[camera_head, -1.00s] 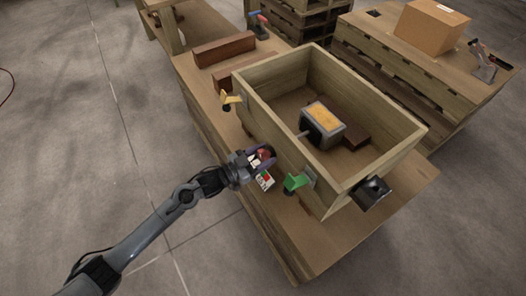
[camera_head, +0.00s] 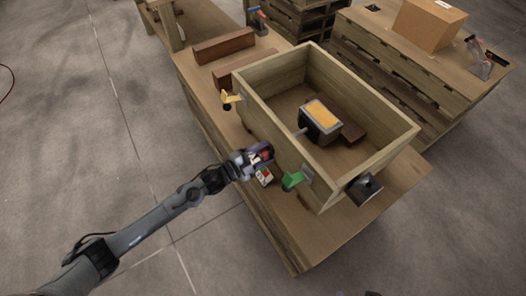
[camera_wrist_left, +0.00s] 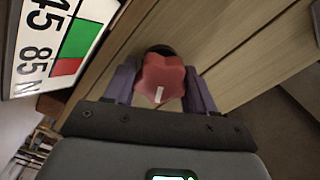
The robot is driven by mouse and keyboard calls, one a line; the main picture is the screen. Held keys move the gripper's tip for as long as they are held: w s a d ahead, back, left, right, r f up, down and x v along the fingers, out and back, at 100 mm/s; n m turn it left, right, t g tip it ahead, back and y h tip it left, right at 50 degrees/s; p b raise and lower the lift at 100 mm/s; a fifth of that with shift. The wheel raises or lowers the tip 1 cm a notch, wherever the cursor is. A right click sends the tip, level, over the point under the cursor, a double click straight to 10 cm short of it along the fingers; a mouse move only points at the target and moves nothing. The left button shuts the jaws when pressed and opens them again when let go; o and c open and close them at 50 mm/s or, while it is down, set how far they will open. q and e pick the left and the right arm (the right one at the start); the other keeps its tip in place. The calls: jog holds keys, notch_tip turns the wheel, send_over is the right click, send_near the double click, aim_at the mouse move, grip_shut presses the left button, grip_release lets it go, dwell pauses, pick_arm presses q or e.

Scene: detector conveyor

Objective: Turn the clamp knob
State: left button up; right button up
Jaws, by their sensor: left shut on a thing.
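The clamp knob is a red, star-shaped knob (camera_wrist_left: 162,78) with a small white mark on its face. It sits against the outer side of the wooden crate (camera_head: 355,178). My left gripper (camera_head: 262,154) comes in from the left and is shut on the knob. In the left wrist view its two purple fingers (camera_wrist_left: 160,88) stand on either side of the knob. A dark round part shows behind the knob. In the head view the gripper hides most of the knob. My right gripper is not in view.
A green bracket (camera_head: 292,180) and a yellow one (camera_head: 230,98) are on the crate's near side. A box-like device with a yellow top (camera_head: 320,117) is inside. Brown blocks (camera_head: 224,46) lie on the table behind.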

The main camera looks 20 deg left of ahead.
pick_arm(q)
jog(key=shift+m, duration=1.1)
jog(key=o, duration=0.9)
jog(key=shift+o, duration=0.2)
jog(key=shift+s, duration=0.1)
jog(key=shift+s+a+p, duration=0.4)
jog(key=shift+s+p, duration=0.1)
jog(key=p+v, duration=0.3)
jog(key=v, duration=0.6)
jog(key=shift+s+a, duration=0.15)
